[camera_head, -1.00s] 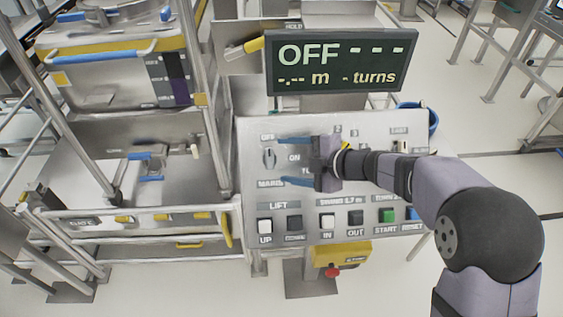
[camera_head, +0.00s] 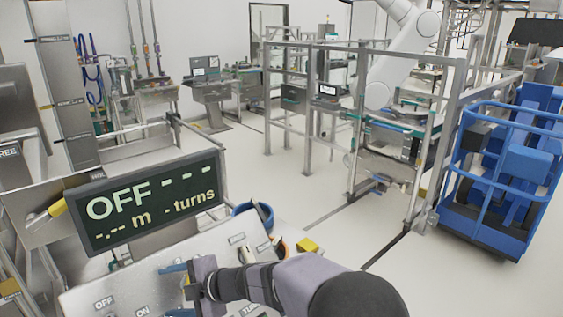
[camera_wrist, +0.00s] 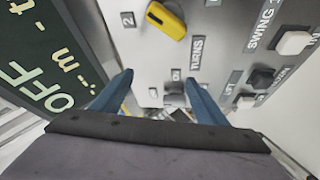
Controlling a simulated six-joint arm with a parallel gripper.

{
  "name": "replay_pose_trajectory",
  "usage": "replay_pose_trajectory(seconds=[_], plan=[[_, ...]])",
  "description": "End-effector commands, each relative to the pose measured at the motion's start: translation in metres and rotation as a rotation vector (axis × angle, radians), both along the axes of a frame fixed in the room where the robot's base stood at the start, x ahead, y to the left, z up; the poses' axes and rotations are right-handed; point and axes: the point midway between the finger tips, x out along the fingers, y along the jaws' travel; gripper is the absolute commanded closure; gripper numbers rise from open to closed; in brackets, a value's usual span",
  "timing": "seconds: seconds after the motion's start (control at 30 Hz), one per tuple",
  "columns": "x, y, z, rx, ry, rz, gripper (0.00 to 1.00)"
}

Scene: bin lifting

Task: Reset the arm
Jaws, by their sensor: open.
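My gripper (camera_head: 170,290) is at the bottom of the head view, over the tilted grey control panel (camera_head: 225,262). Its two blue fingers stand apart in the wrist view (camera_wrist: 157,80), with nothing held between them. The wrist view shows the panel face (camera_wrist: 215,60) with a yellow selector knob (camera_wrist: 166,20) beyond the fingers. White and black push buttons (camera_wrist: 262,78) lie to the right. Whether the fingertips touch the panel cannot be told. The panel's lower part is cut off in the head view.
A dark display (camera_head: 150,205) reading OFF stands behind the panel. A blue round container (camera_head: 256,213) and a yellow item (camera_head: 308,245) are beyond the panel's right edge. Metal frames and a blue railed cart (camera_head: 505,170) stand farther off, with open floor between.

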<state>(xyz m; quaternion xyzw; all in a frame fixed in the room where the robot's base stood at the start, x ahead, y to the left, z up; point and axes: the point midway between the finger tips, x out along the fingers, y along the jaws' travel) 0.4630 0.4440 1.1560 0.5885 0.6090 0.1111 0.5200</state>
Motion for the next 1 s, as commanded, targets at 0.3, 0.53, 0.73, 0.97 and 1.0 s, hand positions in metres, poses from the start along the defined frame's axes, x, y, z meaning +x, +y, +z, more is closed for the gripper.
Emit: replay_pose_trajectory(seconds=[0.3, 0.53, 0.73, 0.97, 1.0], plan=[[0.088, -0.191, -0.009, -0.041, 0.192, -0.780, 0.33], [0.052, -0.339, -0.043, -0.092, 0.453, -1.316, 0.33], [-0.041, -0.425, -0.077, -0.135, 0.770, -1.722, 0.33], [-0.143, -0.448, -0.097, -0.162, 1.123, -1.995, 0.33], [-0.155, -0.448, -0.099, -0.163, 1.167, -2.020, 0.33]])
